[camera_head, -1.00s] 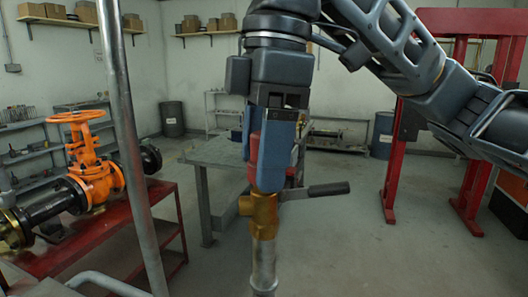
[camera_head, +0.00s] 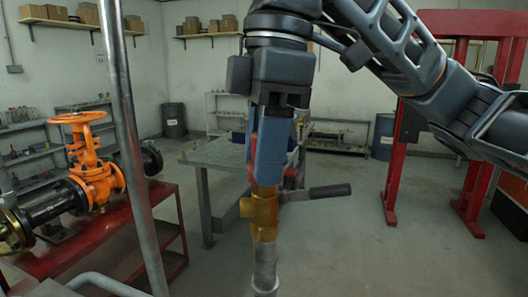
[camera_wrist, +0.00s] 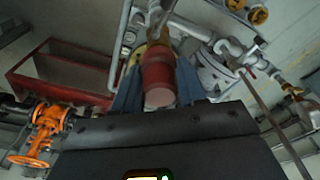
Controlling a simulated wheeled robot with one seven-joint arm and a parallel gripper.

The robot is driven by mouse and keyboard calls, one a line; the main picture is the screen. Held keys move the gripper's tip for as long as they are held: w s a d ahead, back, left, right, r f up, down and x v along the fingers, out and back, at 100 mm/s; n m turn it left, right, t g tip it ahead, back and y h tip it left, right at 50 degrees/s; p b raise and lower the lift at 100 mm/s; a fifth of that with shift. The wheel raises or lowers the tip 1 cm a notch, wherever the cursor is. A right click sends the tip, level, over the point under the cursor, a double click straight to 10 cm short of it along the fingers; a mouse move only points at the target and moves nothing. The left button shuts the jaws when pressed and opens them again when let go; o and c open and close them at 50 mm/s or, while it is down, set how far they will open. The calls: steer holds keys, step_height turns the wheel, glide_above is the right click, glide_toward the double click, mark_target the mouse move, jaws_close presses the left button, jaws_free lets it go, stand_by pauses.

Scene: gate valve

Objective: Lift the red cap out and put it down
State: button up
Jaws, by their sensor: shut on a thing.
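The red cap (camera_head: 252,172) is at the top of the upright brass fitting (camera_head: 264,213) in the head view, mostly hidden behind a finger. My gripper (camera_head: 265,172) points down and is shut on the cap, its fingertips just above the brass. In the wrist view the red cap (camera_wrist: 158,78) sits between the two blue fingers of my gripper (camera_wrist: 157,85), with its round end facing the camera. I cannot tell whether the cap is clear of the fitting.
A black-handled lever (camera_head: 325,191) sticks out right of the fitting. A grey pole (camera_head: 130,150) stands left. An orange handwheel valve (camera_head: 92,170) rests on a red bench (camera_head: 95,238). A grey table (camera_head: 205,155) and a red frame (camera_head: 395,165) stand behind.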

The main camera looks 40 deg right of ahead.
steer(key=shift+r, duration=0.7)
step_height(320, 180, up, 3)
steer(key=shift+s+f, duration=0.1)
steer(key=s+d+r+p, duration=0.3)
steer(key=s+r+p, duration=0.1)
steer(key=s+r, duration=0.7)
steer(key=shift+d, duration=0.25)
steer(key=shift+r, duration=0.1)
